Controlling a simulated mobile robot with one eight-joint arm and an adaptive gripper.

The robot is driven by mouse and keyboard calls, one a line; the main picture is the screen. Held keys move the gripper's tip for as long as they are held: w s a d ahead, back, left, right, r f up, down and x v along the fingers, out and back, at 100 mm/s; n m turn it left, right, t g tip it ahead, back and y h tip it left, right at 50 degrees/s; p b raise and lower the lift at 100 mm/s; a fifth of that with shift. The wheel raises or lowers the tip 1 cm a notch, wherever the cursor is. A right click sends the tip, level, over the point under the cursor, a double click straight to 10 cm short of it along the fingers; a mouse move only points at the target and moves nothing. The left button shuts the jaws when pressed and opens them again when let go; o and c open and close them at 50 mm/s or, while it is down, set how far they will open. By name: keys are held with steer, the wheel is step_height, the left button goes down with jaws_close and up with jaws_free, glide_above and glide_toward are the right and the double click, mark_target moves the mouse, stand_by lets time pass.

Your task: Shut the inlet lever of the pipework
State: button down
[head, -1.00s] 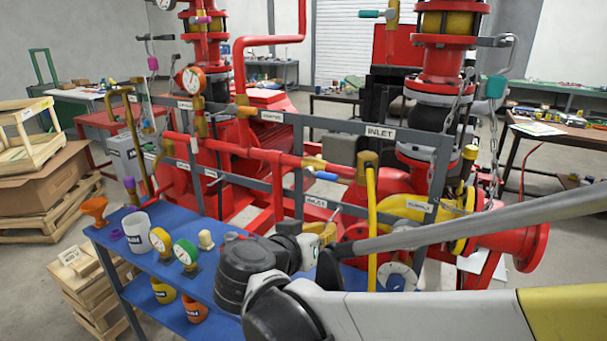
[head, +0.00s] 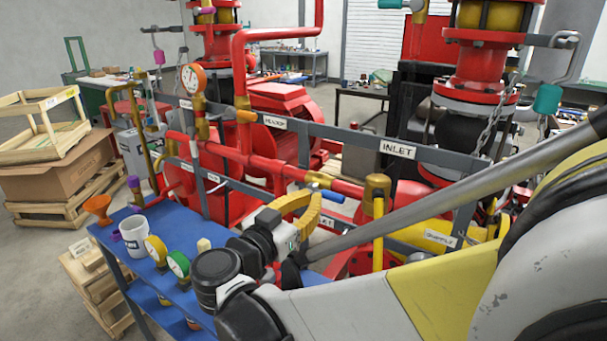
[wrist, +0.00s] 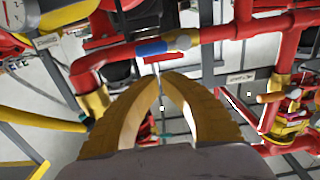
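A blue-handled lever (head: 333,196) sits on a brass valve (head: 318,180) in the red horizontal pipe, left of a white INLET label (head: 398,149). Its handle lies roughly along the pipe. In the wrist view the blue handle (wrist: 152,48) is just beyond the fingertips, in front of the pipe. My gripper (head: 312,194) has yellow curved fingers and is close to the lever in the head view. In the wrist view the fingertips (wrist: 160,77) come together with nothing seen between them. Whether they touch the handle I cannot tell.
Grey rails (head: 345,140) cross in front of and behind the pipes. A yellow vertical pipe (head: 378,235) stands right of the lever. A blue shelf (head: 130,245) with gauges and cups is lower left.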

mark_target(332, 198)
steer(key=shift+x, duration=3.9)
steer(key=shift+w+d, duration=0.1)
steer(key=shift+d, duration=0.1)
steer(key=shift+s+d+f+b, duration=0.1)
steer(key=shift+d+f+b, duration=0.05)
steer(key=shift+f+b, duration=0.3)
steer(key=shift+s+d+f+b, duration=0.15)
steer(key=shift+f+b, duration=0.1)
steer(key=shift+f, duration=0.35)
steer(key=shift+s+d+f+b, duration=0.1)
steer(key=shift+f+b, duration=0.25)
steer(key=shift+f, duration=0.15)
steer(key=shift+f+b, duration=0.65)
steer(key=shift+f, duration=0.2)
steer(key=s+a+f+b, duration=0.3)
steer(key=s+a, duration=0.3)
steer(key=shift+s+f, duration=0.2)
steer(key=shift+s, duration=0.2)
